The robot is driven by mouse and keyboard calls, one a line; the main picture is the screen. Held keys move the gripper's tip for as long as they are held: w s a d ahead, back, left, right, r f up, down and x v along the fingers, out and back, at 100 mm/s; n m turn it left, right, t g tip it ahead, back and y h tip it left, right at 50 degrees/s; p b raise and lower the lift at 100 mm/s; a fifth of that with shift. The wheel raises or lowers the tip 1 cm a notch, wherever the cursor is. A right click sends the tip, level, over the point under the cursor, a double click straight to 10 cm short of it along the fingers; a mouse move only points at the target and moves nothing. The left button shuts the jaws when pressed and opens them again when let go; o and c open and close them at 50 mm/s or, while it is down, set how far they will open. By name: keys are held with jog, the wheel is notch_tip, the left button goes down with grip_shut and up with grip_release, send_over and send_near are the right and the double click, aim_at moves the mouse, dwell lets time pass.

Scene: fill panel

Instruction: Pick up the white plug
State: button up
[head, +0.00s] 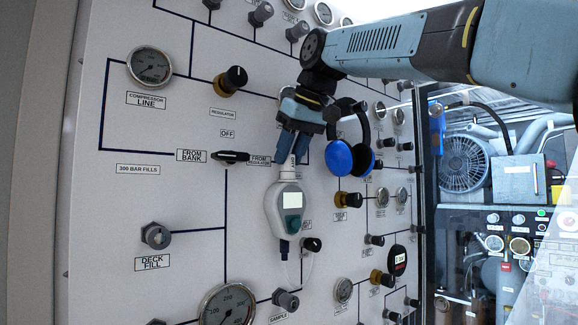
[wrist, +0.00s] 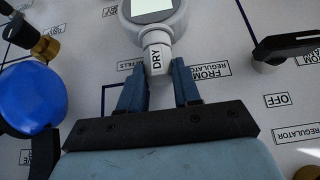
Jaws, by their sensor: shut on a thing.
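The white plug (wrist: 157,57), marked DRY, sits at the end of a white handheld meter (wrist: 155,12) with a pale screen. In the wrist view my gripper (wrist: 160,76) has its two blue fingers on either side of the plug, shut on it. In the head view my gripper (head: 293,146) points down from above. The plug (head: 290,170) shows just below the fingertips, at the top of the meter (head: 286,208), which is upright before the panel. Whether the plug is still seated in the meter is hard to tell; they appear to touch.
A blue ear-defender set (head: 345,158) hangs right of my gripper. A black lever handle (head: 232,157) sticks out to the left. Knobs and gauges (head: 150,66) cover the panel.

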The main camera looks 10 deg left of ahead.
jog(key=shift+c, duration=0.5)
